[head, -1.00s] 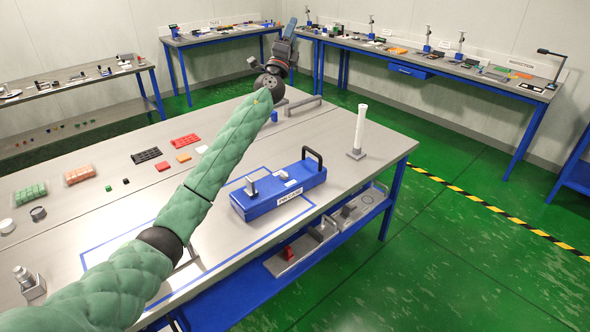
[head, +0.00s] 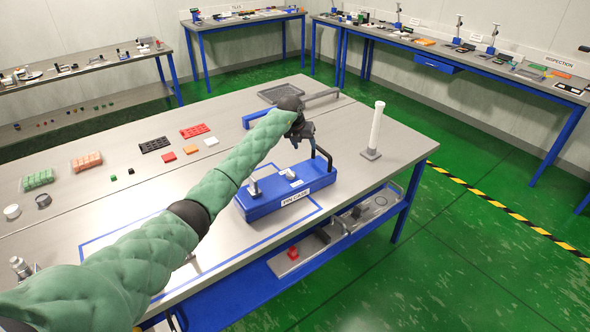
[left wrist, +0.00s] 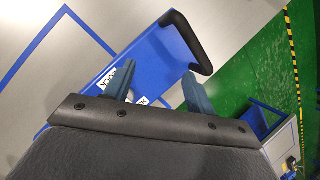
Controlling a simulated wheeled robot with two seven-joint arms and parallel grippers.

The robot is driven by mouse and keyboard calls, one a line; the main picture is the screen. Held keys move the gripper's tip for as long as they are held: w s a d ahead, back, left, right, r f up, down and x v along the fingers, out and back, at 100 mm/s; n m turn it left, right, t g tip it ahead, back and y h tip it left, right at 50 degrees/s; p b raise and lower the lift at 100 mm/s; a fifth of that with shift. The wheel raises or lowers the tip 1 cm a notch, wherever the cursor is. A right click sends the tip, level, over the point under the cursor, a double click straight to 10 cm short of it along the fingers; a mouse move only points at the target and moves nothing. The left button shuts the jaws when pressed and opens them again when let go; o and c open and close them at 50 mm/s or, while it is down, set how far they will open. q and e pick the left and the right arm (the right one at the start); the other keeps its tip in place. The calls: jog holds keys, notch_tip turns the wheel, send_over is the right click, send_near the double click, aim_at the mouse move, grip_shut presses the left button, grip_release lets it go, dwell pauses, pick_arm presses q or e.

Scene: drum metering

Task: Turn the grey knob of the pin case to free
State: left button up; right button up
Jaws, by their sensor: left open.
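The blue pin case (head: 268,207) lies on the table inside a blue outline, with a "PIN CASE" label on its front and a black handle (head: 325,157) at its right end. A grey upright piece (head: 253,186), which looks like the knob, stands near its left end; I cannot read its setting. My left gripper (head: 303,138) is open and empty above the right part of the case, near the handle. In the left wrist view its two fingers (left wrist: 160,88) stand apart over the blue case (left wrist: 150,62), with white labels partly hidden between them. My right gripper is out of view.
A white post on a grey base (head: 372,140) stands right of the case. A grey tray (head: 285,92) lies behind it. Red, black and white pieces lie behind my left arm. A lower shelf holds a red part (head: 293,253). The table's front edge is close to the case.

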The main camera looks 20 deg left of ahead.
aim_at(291, 173)
pick_arm(q)
jog(key=s+a+g, duration=0.1)
jog(key=s, duration=0.1)
jog(key=s+a+g+y, duration=0.1)
jog(key=s, duration=0.1)
jog(key=s+a+f+g+y, duration=0.1)
jog(key=s, duration=0.1)
jog(key=shift+s+a+f+n+g, duration=0.1)
jog(key=shift+s+a+n+g, duration=0.1)
jog(key=shift+s+n+g, duration=0.2)
jog(key=shift+w+f+p, duration=0.1)
jog(key=shift+f+p, duration=1.85)
jog(key=shift+f, duration=1.9)
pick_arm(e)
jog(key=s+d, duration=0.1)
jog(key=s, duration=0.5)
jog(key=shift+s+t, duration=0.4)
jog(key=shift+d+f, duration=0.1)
pick_arm(q)
jog(key=c, duration=1)
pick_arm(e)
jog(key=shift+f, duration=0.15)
